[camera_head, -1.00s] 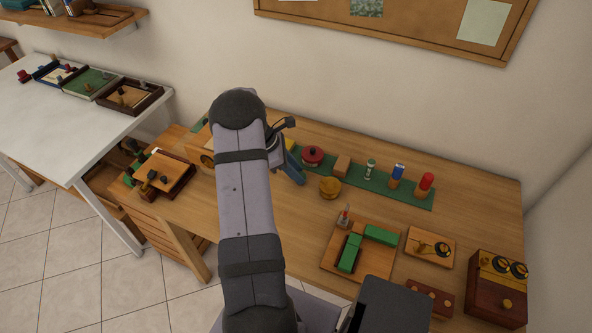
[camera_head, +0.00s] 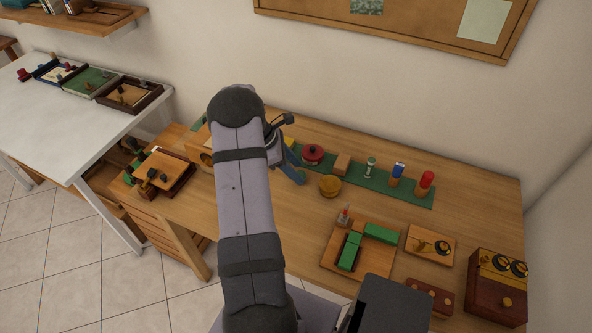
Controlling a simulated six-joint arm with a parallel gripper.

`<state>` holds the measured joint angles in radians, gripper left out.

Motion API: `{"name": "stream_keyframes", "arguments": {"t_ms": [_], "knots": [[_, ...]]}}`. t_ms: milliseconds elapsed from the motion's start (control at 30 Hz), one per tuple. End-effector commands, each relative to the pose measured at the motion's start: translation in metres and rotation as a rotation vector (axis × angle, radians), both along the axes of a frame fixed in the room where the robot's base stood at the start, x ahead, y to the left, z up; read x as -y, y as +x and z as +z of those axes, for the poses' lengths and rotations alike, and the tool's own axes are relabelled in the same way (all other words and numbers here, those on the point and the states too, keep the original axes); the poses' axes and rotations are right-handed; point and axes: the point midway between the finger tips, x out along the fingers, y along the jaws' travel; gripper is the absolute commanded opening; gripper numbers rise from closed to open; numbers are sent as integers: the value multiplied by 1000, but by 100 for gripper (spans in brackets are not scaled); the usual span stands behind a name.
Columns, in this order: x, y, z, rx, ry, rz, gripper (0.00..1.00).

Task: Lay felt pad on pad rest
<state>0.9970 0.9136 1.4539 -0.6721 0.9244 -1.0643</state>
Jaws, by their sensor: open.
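My gripper (camera_head: 276,152) shows only in part behind my forearm, over the back left of the wooden desk. Its fingertips are hidden, and I see nothing held in it. A slanted blue piece (camera_head: 294,170) shows right beside it; I cannot tell whether it is touching. I cannot make out the felt pad for certain, nor which piece is the pad rest. The long green strip (camera_head: 376,182) lies flat along the back of the desk with several items on it.
A red round pot (camera_head: 312,153), a yellow round piece (camera_head: 330,186) and several upright pieces stand along the back. A wooden tray (camera_head: 328,262) holds green blocks at front right. A knobbed box (camera_head: 497,290) stands far right. The desk middle is fairly clear.

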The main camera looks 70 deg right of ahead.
Motion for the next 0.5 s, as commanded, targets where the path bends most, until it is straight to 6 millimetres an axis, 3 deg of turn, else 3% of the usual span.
{"name": "stream_keyframes", "arguments": {"t_ms": [500], "knots": [[-21, 38, 72, 2, -2, 3, 47]]}}
